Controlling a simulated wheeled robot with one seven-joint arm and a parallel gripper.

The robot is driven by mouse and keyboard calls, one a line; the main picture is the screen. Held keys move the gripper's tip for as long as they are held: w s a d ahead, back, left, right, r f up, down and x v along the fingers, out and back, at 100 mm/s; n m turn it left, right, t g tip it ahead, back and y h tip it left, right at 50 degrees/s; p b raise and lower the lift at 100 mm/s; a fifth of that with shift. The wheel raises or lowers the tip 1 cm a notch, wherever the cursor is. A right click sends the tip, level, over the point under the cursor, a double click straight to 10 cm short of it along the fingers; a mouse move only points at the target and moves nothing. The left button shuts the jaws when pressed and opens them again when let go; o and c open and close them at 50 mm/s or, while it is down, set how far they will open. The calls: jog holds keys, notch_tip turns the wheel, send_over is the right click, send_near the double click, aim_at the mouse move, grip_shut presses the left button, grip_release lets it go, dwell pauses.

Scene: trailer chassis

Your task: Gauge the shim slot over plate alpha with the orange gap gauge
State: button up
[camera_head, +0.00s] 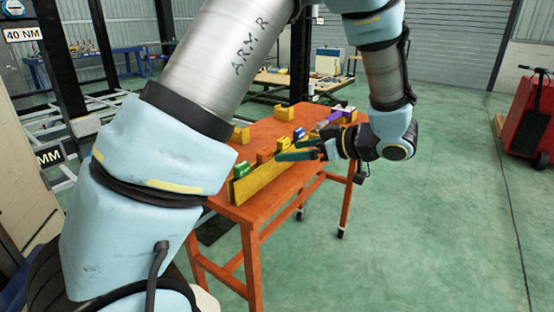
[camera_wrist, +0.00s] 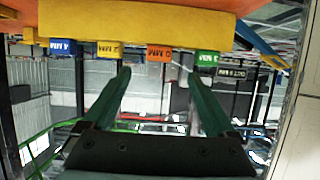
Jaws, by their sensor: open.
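The orange gap gauge (camera_head: 265,156) sits in a row of coloured gauges along a yellow rack (camera_head: 262,180) on the orange table's near side. In the wrist view the orange gauge (camera_wrist: 159,53) sticks out past the rack's yellow edge (camera_wrist: 140,25), beyond my fingertips. My gripper (camera_head: 284,151) is open and empty, with teal fingers beside the rack. In the wrist view my gripper (camera_wrist: 158,75) points at the row, its fingertips on either side of the orange gauge's line and apart from it. I cannot identify plate alpha or the shim slot.
A green gauge (camera_wrist: 207,57) and a yellow gauge (camera_wrist: 109,48) flank the orange one; a blue gauge (camera_wrist: 62,47) is farther along. Yellow blocks (camera_head: 284,112) stand on the orange table (camera_head: 215,158). A red cabinet (camera_head: 528,120) stands at right. Green floor (camera_head: 430,220) is clear.

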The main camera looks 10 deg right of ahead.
aim_at(268, 153)
jog(key=p+x, duration=0.1)
jog(key=x, duration=0.9)
jog(key=shift+w, duration=0.2)
jog(key=c, duration=1.4)
